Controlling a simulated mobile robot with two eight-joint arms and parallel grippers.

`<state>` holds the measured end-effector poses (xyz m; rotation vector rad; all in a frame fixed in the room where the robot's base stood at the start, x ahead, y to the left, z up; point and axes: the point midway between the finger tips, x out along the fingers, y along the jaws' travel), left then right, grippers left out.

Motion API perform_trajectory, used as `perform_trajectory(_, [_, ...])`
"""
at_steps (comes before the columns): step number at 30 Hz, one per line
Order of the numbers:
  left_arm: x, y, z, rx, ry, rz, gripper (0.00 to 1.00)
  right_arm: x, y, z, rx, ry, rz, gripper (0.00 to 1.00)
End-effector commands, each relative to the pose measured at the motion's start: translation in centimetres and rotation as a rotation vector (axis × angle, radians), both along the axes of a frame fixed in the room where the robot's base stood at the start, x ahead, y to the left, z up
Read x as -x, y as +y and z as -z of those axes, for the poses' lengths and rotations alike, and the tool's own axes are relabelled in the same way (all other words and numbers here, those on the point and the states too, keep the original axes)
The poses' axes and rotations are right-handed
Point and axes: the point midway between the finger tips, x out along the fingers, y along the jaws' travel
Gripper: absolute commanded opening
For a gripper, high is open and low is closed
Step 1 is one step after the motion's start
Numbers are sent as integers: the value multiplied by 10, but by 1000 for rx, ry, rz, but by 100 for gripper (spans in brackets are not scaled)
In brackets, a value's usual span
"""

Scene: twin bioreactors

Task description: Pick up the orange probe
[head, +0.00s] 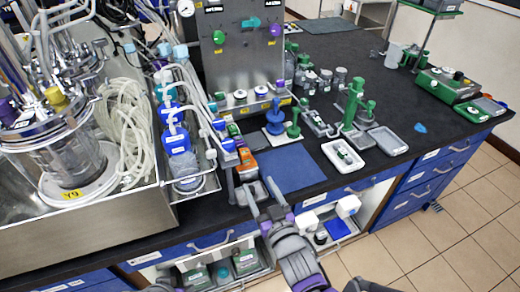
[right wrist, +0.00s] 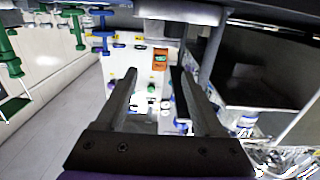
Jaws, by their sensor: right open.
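An orange piece (head: 247,170), which looks like the orange probe, lies on the black bench at the end of a short row of coloured items, left of the blue mat. Its exact shape is too small to tell. In the right wrist view an orange item with a green patch (right wrist: 160,58) shows beyond the fingertips. My right gripper (head: 257,184) is open and empty at the bench's front edge, just nearer than the orange piece and apart from it. It also shows in the right wrist view (right wrist: 160,75) with fingers spread.
A steel tray with tubing and blue-labelled bottles (head: 183,165) stands left. The blue mat (head: 287,170) is bare. A grey panel (head: 240,50) rises behind. White trays (head: 344,155) and green stands (head: 354,105) are right. Open shelves (head: 235,262) lie below the bench edge.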

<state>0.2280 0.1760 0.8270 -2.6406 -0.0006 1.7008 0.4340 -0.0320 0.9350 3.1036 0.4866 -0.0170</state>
Motion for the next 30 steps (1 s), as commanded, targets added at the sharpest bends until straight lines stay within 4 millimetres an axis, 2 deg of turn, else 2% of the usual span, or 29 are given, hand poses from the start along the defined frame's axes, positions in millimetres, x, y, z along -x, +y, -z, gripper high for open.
perform_trajectory(9, [0, 0, 0, 0, 0, 0, 50, -42, 15, -1, -3, -9, -4, 70])
perform_trajectory(17, [0, 0, -1, 0, 0, 0, 50, -63, 21, -2, -2, -8, -3, 70])
perform_trajectory(24, [0, 0, -2, 0, -1, 0, 50, -97, 30, -3, -2, -7, -3, 70])
perform_trajectory(30, [0, 0, -2, 0, -1, 0, 50, -103, 32, -3, -2, -7, -3, 70])
